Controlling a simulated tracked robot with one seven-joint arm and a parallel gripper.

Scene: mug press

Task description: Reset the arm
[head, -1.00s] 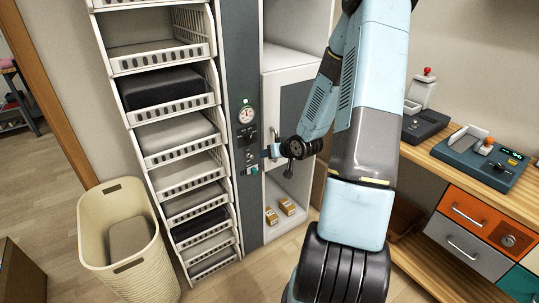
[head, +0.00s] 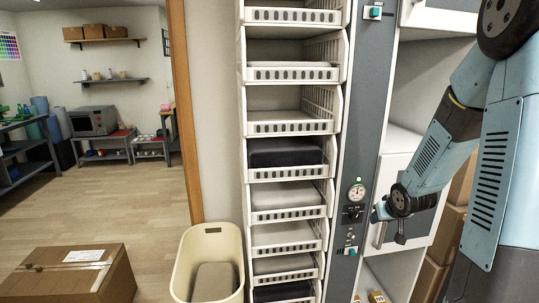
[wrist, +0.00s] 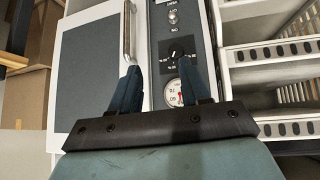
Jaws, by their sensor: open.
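My arm comes in from the right side of the head view and reaches to the tall cabinet's control panel. My gripper (head: 379,213) is beside the grey panel, near the round gauge (head: 357,192) and the door handle (head: 380,235). In the wrist view my gripper (wrist: 161,72) is open, with two dark fingers spread apart and nothing between them. Behind the fingers that view shows the panel with a black knob (wrist: 178,51), the gauge (wrist: 174,93) and the metal handle (wrist: 127,32). Whether a fingertip touches the panel I cannot tell.
A column of white slotted trays (head: 290,130) stands left of the panel, several holding folded cloth. A cardboard box (head: 68,275) is on the floor at lower left. Boxes (head: 440,240) stack behind my arm. Open floor lies left.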

